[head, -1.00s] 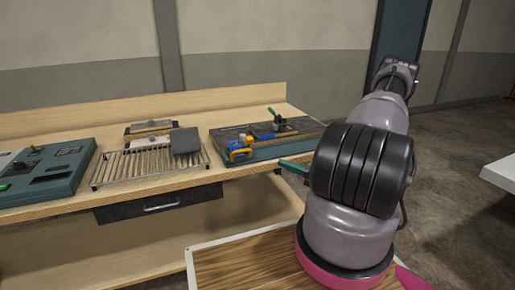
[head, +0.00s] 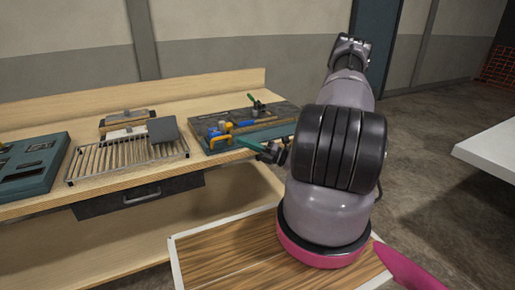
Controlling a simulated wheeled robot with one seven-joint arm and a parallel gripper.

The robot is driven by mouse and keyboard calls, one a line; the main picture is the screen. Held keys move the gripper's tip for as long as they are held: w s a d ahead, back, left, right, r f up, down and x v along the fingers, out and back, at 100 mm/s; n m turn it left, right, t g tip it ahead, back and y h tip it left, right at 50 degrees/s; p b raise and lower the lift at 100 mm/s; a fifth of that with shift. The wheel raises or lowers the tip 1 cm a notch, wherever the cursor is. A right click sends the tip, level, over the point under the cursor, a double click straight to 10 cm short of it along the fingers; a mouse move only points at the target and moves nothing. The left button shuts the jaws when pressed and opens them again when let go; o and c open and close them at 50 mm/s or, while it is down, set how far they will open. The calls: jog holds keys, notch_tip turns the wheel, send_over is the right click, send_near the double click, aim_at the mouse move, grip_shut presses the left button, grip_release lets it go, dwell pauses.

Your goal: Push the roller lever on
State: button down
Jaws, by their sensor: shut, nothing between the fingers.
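The teal console (head: 36,165) lies on the bench at the left edge of the head view, cut off by the frame. Dark panels show on its top, but I cannot make out the roller lever or its position. My gripper (head: 240,140) has green fingers and points left over the front edge of the bench, near the tool board and well to the right of the console. Its fingers are together with nothing between them. My arm hides part of the area behind it.
A wire rack (head: 128,157) with a grey block (head: 163,130) stands between the console and the tool board (head: 205,131), which carries clamps and a hammer. A drawer (head: 137,198) hangs under the bench (head: 200,92). A white table (head: 490,150) stands at right.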

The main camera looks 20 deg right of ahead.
aim_at(227, 129)
jog(key=w, duration=0.1)
jog(key=w+r, duration=0.1)
jog(key=w, duration=0.1)
jog(key=w+a+r, duration=0.1)
jog(key=shift+w+r, duration=0.2)
jog(key=shift+w, duration=0.15)
jog(key=shift+w+a+f, duration=0.1)
jog(key=shift+w+f, duration=0.05)
jog(key=shift+w, duration=0.05)
jog(key=shift+s, duration=0.1)
